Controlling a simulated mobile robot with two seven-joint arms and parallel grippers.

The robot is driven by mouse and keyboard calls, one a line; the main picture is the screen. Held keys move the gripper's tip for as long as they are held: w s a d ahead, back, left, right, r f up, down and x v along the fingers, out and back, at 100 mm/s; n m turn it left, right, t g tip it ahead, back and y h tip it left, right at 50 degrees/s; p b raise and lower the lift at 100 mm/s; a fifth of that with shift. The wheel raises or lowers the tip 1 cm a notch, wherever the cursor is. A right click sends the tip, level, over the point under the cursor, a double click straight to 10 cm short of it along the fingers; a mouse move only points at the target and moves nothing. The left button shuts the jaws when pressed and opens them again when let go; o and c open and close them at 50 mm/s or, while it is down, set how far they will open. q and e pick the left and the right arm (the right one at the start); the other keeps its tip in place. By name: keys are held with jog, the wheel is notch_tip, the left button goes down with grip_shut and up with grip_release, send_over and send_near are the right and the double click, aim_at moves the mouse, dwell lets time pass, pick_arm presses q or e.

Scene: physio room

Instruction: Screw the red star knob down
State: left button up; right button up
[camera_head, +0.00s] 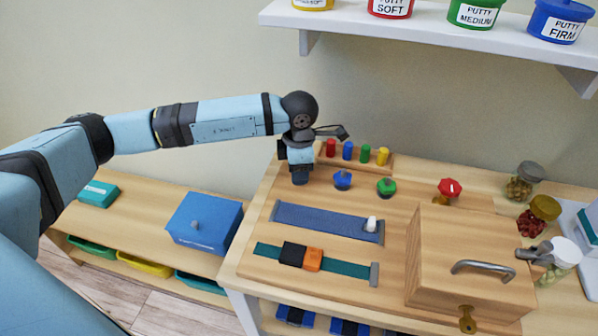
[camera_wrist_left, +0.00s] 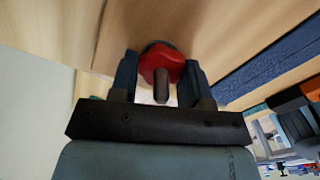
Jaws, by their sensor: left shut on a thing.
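My left gripper (camera_head: 300,176) points down over the left end of the wooden board, left of a blue knob (camera_head: 342,180). In the left wrist view the gripper (camera_wrist_left: 160,80) has one dark finger on each side of the red star knob (camera_wrist_left: 172,58) and is shut on it. A grey post (camera_wrist_left: 161,88) stands out of the knob towards the camera. Pale wood lies behind the knob; the gap between them cannot be judged. In the head view the gripper hides this knob. My right gripper is in neither view.
A green knob (camera_head: 386,187) and a separate red knob on brass (camera_head: 449,188) stand to the right. Coloured pegs (camera_head: 348,150) stand close behind the gripper. A blue strap (camera_head: 325,221) lies in front. A wooden box (camera_head: 468,258) and jars stand at right. A shelf (camera_head: 440,25) hangs above.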

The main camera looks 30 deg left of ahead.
pick_arm(q)
jog(key=shift+w+r+m, duration=0.2)
jog(key=shift+r+m, duration=0.1)
jog(key=shift+r, duration=0.05)
dwell(0.3)
jog(key=o, duration=0.7)
jog(key=shift+o, duration=1.1)
jog(key=shift+s, duration=0.1)
jog(key=shift+f, duration=0.15)
notch_tip(320, 180, up, 8)
jog(key=shift+f, duration=0.2)
